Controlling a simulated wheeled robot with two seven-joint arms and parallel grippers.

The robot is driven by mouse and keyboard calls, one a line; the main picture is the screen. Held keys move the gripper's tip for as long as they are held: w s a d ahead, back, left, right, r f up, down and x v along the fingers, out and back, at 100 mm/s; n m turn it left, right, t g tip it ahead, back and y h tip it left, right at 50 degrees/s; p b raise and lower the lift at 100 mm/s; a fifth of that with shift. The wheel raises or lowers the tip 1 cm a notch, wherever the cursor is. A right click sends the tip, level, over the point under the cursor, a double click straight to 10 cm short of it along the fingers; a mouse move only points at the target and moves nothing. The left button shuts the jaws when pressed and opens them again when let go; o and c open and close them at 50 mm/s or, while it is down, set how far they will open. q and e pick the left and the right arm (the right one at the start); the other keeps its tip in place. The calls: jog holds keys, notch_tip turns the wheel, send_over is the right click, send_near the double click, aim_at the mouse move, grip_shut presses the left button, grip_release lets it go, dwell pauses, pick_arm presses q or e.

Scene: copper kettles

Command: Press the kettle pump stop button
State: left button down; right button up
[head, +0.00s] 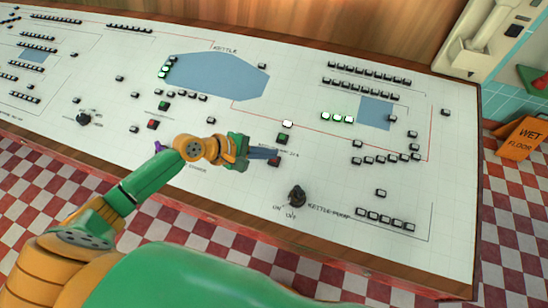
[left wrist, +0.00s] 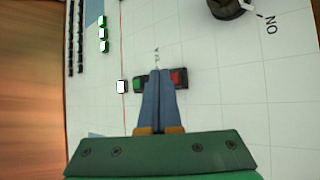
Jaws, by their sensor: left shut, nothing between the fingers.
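A red button (head: 274,161) sits on the white control panel (head: 215,215), with a green button (head: 283,138) behind it. The label beside them is partly covered and too small to read. My left gripper (head: 277,154) is shut and empty, its blue fingertips over the red button's edge in the head view. In the left wrist view, the fingertips (left wrist: 160,73) lie between the red button (left wrist: 180,78) and the green button (left wrist: 140,84), partly covering both. I cannot tell whether they touch. My right gripper is out of view.
A dark knob (head: 297,196) labelled KETTLE PUMP stands in front of the red button. A white button (head: 288,124) lies behind the green one. Another red button (head: 152,124) is at left. A wet floor sign (head: 522,137) stands beyond the panel's right edge.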

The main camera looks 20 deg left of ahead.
pick_arm(q)
jog(key=shift+f, duration=0.1)
jog(key=shift+w+f, duration=0.1)
jog(key=shift+f, duration=0.2)
jog(key=shift+f+b, duration=0.35)
dwell(0.8)
jog(key=shift+r+p, duration=0.75)
jog(key=shift+p, duration=0.3)
jog(key=shift+r, duration=0.1)
jog(key=r+p, duration=0.2)
jog(key=p, duration=0.1)
jog(key=s+r+p, duration=0.1)
jog(key=r+p, duration=0.1)
jog(key=p, duration=0.1)
jog(key=shift+s+r, duration=0.1)
jog(key=shift+r, duration=0.25)
